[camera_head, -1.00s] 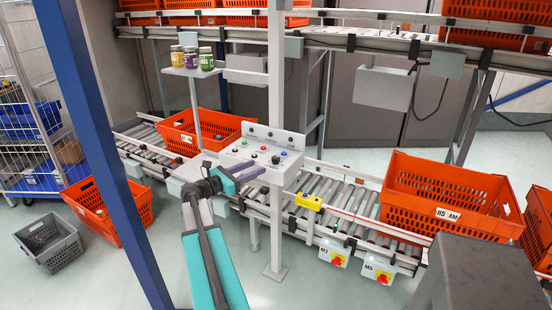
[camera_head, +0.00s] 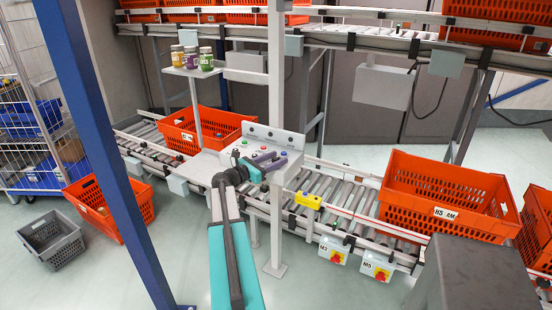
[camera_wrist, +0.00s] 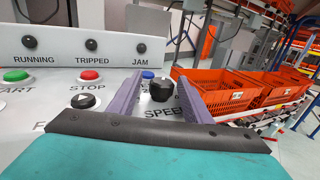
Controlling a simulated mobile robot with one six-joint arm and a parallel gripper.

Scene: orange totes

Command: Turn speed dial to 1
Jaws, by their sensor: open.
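The black speed dial (camera_wrist: 162,91) stands on the grey control panel (camera_wrist: 40,107), above a partly covered "SPEED" label in the wrist view. My gripper (camera_wrist: 159,80) is open, with one purple finger on each side of the dial. I cannot tell whether either finger touches it. In the head view, my gripper (camera_head: 268,161) is over the control panel (camera_head: 262,133) and hides part of its face. The dial's scale marks and its setting cannot be read.
A red STOP button (camera_wrist: 88,76), a green button (camera_wrist: 16,75), a blue button (camera_wrist: 148,75) and another black knob (camera_wrist: 84,101) surround the dial. The panel's raised back carries indicator lamps. A conveyor (camera_head: 330,198) with orange totes (camera_head: 447,194) runs beside the panel.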

